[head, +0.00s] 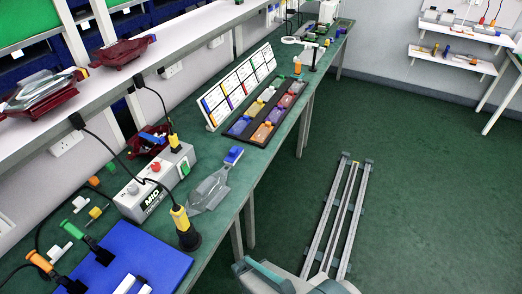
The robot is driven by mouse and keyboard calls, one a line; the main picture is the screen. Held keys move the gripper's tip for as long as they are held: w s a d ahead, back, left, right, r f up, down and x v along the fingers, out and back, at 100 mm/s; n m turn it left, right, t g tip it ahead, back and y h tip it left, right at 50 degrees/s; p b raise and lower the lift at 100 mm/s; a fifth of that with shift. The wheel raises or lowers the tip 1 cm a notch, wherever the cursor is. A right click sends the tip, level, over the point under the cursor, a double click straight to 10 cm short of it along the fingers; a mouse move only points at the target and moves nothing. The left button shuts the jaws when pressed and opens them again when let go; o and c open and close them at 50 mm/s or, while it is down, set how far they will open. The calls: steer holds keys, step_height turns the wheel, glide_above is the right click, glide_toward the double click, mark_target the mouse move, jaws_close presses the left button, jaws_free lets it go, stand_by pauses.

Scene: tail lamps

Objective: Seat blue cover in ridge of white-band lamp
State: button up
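A clear grey lamp body (208,190) lies on the green bench, with a blue piece (233,155) at its far end. I cannot make out a white band on it. A black parts tray (284,94) holds several small coloured covers, among them a blue one (239,126) in its near-left compartment. On the white shelf, a dark red holder (45,104) carries clear lamp parts, and another dark red holder (122,53) stands farther back. A third dark red holder (147,142) with a blue piece is on the bench under the shelf. My gripper is not in view.
A grey tester box (150,180) and a yellow-and-black cabled tool (186,228) stand near the lamp body. A blue mat (150,262) with white pieces lies at the near end. A chart board (240,87) stands behind the tray. A floor rail (335,222) runs beside the bench.

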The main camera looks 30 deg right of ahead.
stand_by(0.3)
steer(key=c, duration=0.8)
